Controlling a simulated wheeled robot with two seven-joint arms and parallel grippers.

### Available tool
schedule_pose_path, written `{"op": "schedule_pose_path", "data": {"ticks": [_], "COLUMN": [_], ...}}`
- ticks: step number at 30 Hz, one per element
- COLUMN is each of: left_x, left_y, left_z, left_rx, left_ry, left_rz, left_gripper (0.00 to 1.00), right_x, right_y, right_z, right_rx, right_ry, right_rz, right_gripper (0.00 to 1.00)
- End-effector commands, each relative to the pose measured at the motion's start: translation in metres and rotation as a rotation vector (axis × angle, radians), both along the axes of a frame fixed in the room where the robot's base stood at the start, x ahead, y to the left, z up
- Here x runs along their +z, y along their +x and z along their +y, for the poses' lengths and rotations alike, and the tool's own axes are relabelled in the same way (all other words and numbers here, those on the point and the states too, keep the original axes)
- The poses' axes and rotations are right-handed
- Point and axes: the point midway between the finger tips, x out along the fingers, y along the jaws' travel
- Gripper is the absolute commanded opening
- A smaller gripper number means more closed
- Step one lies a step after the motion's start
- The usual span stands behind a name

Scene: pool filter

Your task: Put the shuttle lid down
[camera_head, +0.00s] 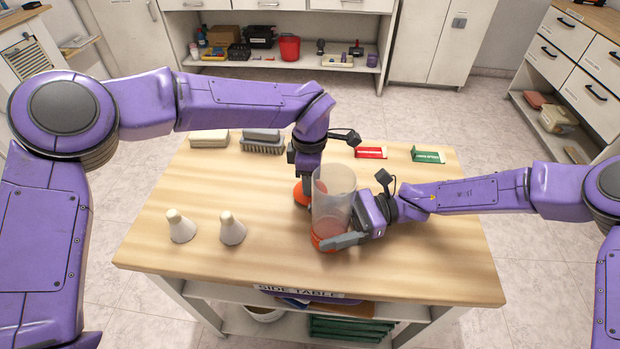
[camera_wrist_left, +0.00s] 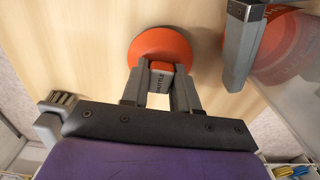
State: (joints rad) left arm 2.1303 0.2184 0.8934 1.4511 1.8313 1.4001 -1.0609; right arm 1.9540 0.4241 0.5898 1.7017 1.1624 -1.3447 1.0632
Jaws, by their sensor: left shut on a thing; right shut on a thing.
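The shuttle lid (camera_head: 302,195) is a round orange disc, upper left of the shuttle. In the left wrist view the lid (camera_wrist_left: 160,45) shows its orange grip block between my fingers. My left gripper (camera_wrist_left: 160,88) is shut on that block from above. The lid is at or just above the wood; I cannot tell if it touches. The shuttle (camera_head: 333,195) is a clear upright cylinder with an orange bottom and an open top. My right gripper (camera_head: 345,238) is shut on its lower part from the right. Part of the lid is hidden behind the cylinder and my left gripper.
The side table (camera_head: 180,270) has free wood at the left and right. A brush (camera_head: 262,143) and a pale block (camera_head: 209,138) lie at the back left. Red (camera_head: 370,152) and green (camera_head: 428,155) labelled pieces lie at the back right.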

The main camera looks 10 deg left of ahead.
Motion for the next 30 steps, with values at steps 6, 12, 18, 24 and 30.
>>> {"op": "schedule_pose_path", "data": {"ticks": [6,12,18,24,30], "left_x": [-0.002,-0.002,-0.001,0.030,0.083], "left_y": [0.000,0.000,0.000,0.001,0.001], "left_z": [0.000,0.000,0.000,0.000,-0.001], "left_rx": [-0.001,-0.001,-0.001,0.000,-0.001], "left_ry": [0.000,0.000,0.000,-0.002,-0.002], "left_rz": [0.000,-0.001,-0.001,-0.004,-0.004], "left_gripper": [0.00,0.55,0.55,0.55,0.55], "right_x": [0.000,0.000,0.000,0.000,0.000], "right_y": [0.000,0.000,0.000,0.000,0.000], "right_z": [0.000,0.000,0.000,0.000,0.000], "right_rx": [0.000,0.000,0.000,0.000,0.000], "right_ry": [-0.001,0.000,0.000,0.000,0.000], "right_rz": [0.001,0.001,0.001,0.000,0.000], "right_gripper": [0.46,0.46,0.46,0.46,0.46]}}
